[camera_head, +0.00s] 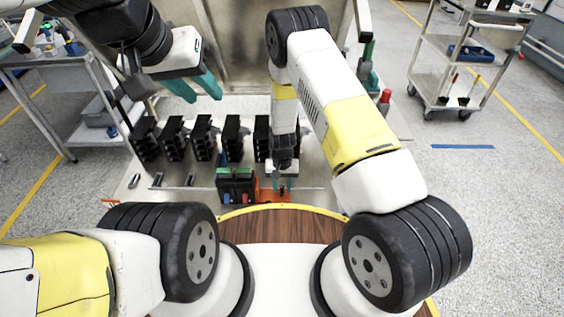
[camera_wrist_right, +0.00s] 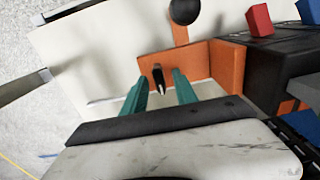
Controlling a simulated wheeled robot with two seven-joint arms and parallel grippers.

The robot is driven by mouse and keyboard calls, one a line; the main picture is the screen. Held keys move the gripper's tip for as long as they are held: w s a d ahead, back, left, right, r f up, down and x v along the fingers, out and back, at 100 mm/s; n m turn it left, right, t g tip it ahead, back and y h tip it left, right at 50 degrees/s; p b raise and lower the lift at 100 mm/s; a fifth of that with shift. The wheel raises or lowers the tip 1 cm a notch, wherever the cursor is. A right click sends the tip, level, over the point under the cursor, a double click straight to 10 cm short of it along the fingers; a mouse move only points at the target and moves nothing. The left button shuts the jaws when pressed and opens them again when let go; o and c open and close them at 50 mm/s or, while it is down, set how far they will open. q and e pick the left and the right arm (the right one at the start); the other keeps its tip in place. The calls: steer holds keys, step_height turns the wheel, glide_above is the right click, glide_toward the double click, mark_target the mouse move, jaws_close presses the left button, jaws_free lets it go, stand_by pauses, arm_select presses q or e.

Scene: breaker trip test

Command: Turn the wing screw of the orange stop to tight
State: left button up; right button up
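The orange stop (camera_head: 270,196) sits low in the middle of the head view, beside a dark block. In the right wrist view the stop (camera_wrist_right: 198,62) is an upright orange plate with a side wall. A small dark wing screw (camera_wrist_right: 158,76) stands out from its face. My right gripper (camera_head: 282,186) is at the stop. In the wrist view its teal fingers (camera_wrist_right: 161,88) are apart, one on each side of the wing screw, with gaps visible. My left gripper (camera_head: 204,97) is raised at upper left, its teal fingers apart and empty.
The dark block (camera_head: 236,186) with red, green and blue parts adjoins the stop. Several black breakers (camera_head: 203,138) stand in a row behind on the metal bench. A black ball knob (camera_wrist_right: 185,10) on an orange lever rises above the stop. Carts (camera_head: 465,60) stand farther off.

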step_height(320, 180, up, 8)
steer(key=shift+f, duration=0.1)
stand_by(0.4)
stand_by(0.4)
steer(key=shift+r, duration=0.25)
step_height(320, 180, up, 14)
steer(key=t+y, duration=0.1)
glide_above(282, 188)
steer(key=w+d, duration=0.2)
steer(key=s+d+r+t+y, duration=0.1)
steer(key=s+d+r, duration=0.1)
steer(key=r, duration=0.6)
steer(key=s+d+r+t, duration=0.1)
steer(key=s+d+r, duration=0.15)
steer(key=r, duration=0.55)
steer(key=s+d+r+t, duration=0.1)
steer(key=s+d+r, duration=0.3)
steer(key=s+r, duration=0.3)
steer(key=s+d+r+t, duration=0.2)
steer(key=s+r, duration=0.5)
steer(key=s, duration=0.4)
steer(key=shift+d+n, duration=0.4)
steer(key=shift+d, duration=0.45)
